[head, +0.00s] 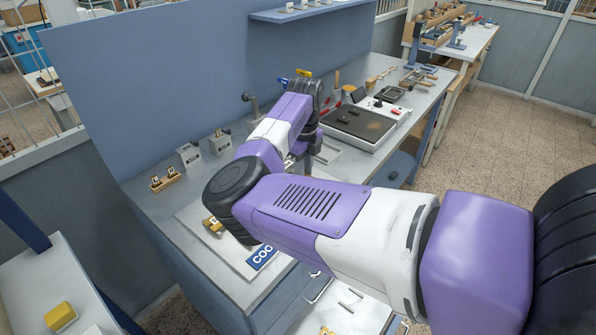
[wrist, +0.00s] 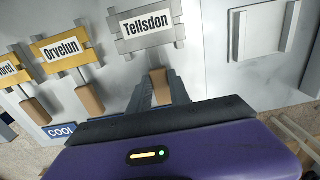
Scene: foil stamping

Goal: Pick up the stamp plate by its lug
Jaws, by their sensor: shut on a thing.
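In the wrist view, a grey stamp plate labelled "Tellsdon" (wrist: 146,27) is at the upper middle. Its tan lug (wrist: 159,85) sits between the fingers of my gripper (wrist: 160,92), which is shut on it. I cannot tell whether the plate is resting or lifted. Two gold plates are to its left: "Orvelun" (wrist: 67,47) and a partly cut-off one (wrist: 10,70), each with a tan lug on a stem. In the head view my arm hides the grey plate and most of the gripper.
A blue "COOL" sign (wrist: 61,130) lies near the gold plates; it also shows in the head view (head: 262,257). A raised grey square (wrist: 263,31) is to the right of the plate. Farther along the bench are a dark-topped device (head: 358,124) and small tools. Grey blocks stand at the left.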

